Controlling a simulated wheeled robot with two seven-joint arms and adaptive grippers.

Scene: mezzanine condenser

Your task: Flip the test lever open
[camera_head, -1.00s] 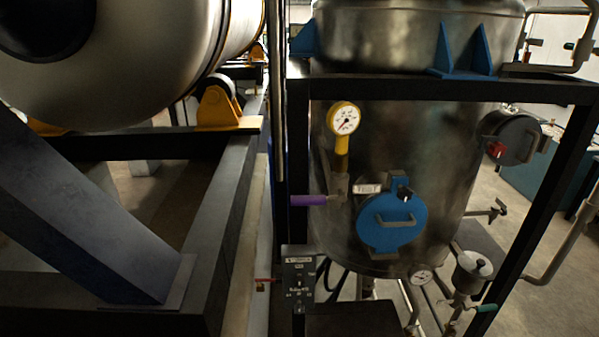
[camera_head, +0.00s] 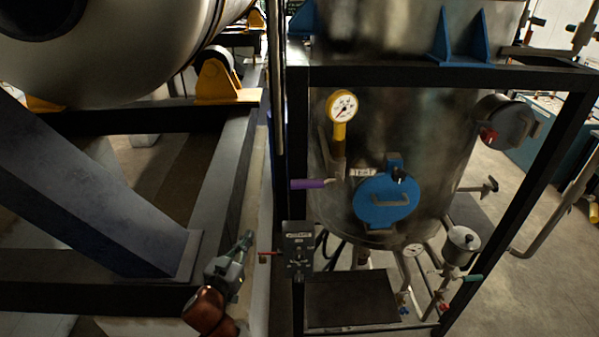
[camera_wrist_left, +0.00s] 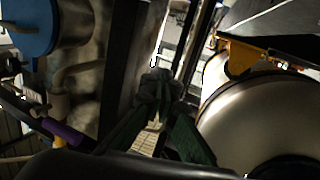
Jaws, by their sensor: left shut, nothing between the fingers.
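The test lever (camera_head: 308,184) has a purple handle and points left from a small valve below the yellow gauge (camera_head: 342,107). A small label (camera_head: 362,173), blurred now, is beside it on the steel tank. The purple handle also shows in the left wrist view (camera_wrist_left: 62,132), at lower left. My left gripper (camera_head: 247,238) is shut and empty. In the head view it appears below and left of the lever, apart from it. Its fingers show in the middle of the left wrist view (camera_wrist_left: 158,88). My right gripper is in neither view.
A black frame post (camera_head: 298,150) stands close to the lever. A grey box with a small red lever (camera_head: 298,245) is mounted low, right of my gripper. A blue round hatch (camera_head: 387,200) is on the tank. A large drum (camera_head: 110,50) on a dark frame fills the left.

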